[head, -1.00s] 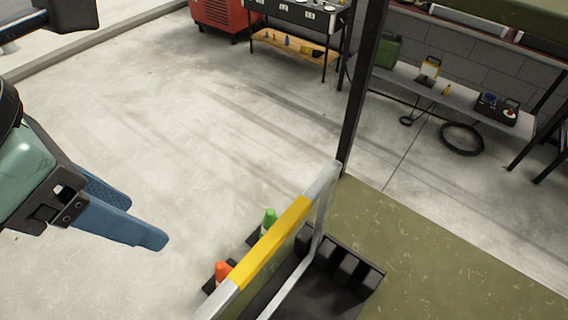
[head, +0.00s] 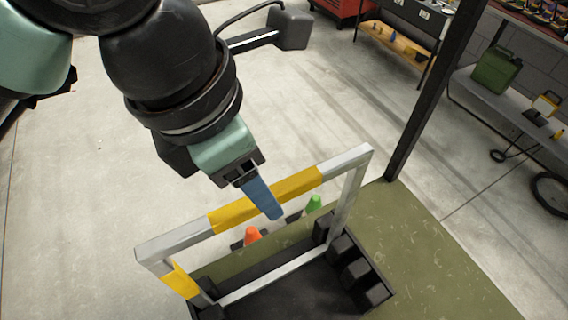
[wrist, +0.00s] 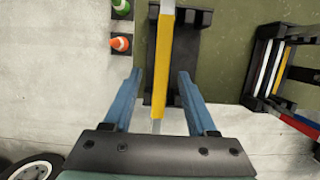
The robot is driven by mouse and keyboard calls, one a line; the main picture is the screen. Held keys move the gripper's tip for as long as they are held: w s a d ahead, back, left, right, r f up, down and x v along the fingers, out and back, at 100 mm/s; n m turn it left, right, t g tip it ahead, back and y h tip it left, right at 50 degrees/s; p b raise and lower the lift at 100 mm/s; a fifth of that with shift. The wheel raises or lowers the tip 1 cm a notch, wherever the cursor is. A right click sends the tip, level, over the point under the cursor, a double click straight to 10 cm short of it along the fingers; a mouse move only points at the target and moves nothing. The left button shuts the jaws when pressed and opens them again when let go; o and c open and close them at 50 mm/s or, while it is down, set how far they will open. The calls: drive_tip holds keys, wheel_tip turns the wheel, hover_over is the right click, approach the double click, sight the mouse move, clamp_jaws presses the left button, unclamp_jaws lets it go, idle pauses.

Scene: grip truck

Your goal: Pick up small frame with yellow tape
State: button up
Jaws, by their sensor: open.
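The silver frame with yellow tape (head: 232,212) stands upright in a black slotted holder (head: 268,294). Its top bar has a long yellow taped stretch, and a side post has yellow tape too. In the wrist view the taped bar (wrist: 164,55) runs lengthwise between my two blue fingers. My gripper (head: 268,203) is open, with its fingers at the top bar in the head view. In the wrist view my gripper (wrist: 160,74) has one finger on each side of the bar, with gaps visible. One finger is mostly hidden in the head view.
An orange cone (head: 251,235) and a green cone (head: 314,203) stand just behind the frame. A dark post (head: 432,95) rises at the right. In the wrist view, another rack (wrist: 262,70) with several coloured frames is at right and a wheel (wrist: 35,168) at lower left.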

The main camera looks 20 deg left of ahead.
drive_tip(key=b+x, duration=0.1)
drive_tip(key=x, duration=0.3)
drive_tip(key=shift+s+f, duration=0.1)
drive_tip(key=shift+f, duration=0.05)
clamp_jaws()
idle(1.2)
